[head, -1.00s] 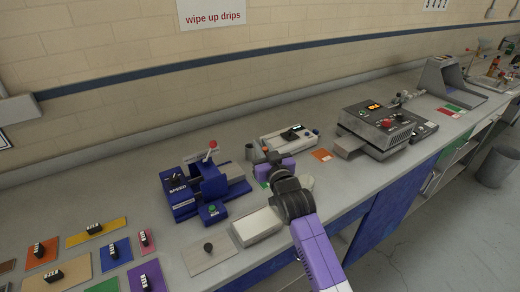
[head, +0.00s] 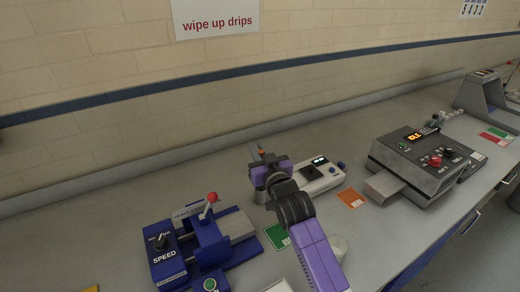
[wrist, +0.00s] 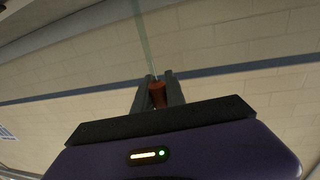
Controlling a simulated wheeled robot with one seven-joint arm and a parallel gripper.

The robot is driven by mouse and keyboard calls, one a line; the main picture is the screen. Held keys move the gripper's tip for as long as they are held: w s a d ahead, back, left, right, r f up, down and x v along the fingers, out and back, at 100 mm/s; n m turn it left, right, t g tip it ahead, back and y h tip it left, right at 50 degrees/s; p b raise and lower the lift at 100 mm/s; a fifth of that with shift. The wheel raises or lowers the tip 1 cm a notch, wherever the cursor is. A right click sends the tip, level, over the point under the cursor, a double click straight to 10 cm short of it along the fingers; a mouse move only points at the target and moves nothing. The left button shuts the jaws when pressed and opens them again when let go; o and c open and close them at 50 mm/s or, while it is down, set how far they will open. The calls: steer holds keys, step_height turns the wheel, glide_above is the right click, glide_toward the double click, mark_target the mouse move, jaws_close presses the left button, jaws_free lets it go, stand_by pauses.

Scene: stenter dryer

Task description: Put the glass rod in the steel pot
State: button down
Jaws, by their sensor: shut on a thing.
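My gripper (wrist: 158,90) is shut on the reddish-brown grip of the glass rod (wrist: 143,38) in the wrist view. The thin, pale, see-through rod runs up from the fingers to the top edge of that view. In the head view my gripper (head: 259,153) is raised at the back of the bench, with a small reddish spot at its tip; the rod's glass cannot be made out there. A grey metal cylinder (head: 257,180), seemingly the steel pot, stands just below and beside my gripper, partly hidden by it. I cannot tell whether the rod is over it.
A blue machine (head: 172,262) with a red-knobbed lever stands left of my arm. A white scale-like device (head: 322,180) is right of the gripper, and a grey control box (head: 400,160) farther right. A pale round vessel (head: 339,244) is partly behind my arm. Bench at back left is clear.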

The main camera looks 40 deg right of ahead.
stand_by(0.3)
step_height(320, 180, down, 7)
steer(key=b, duration=0.5)
stand_by(0.9)
steer(key=c, duration=0.9)
jaws_free()
steer(key=shift+r, duration=0.2)
steer(key=shift+r+p, duration=2.2)
steer(key=shift+r, duration=0.7)
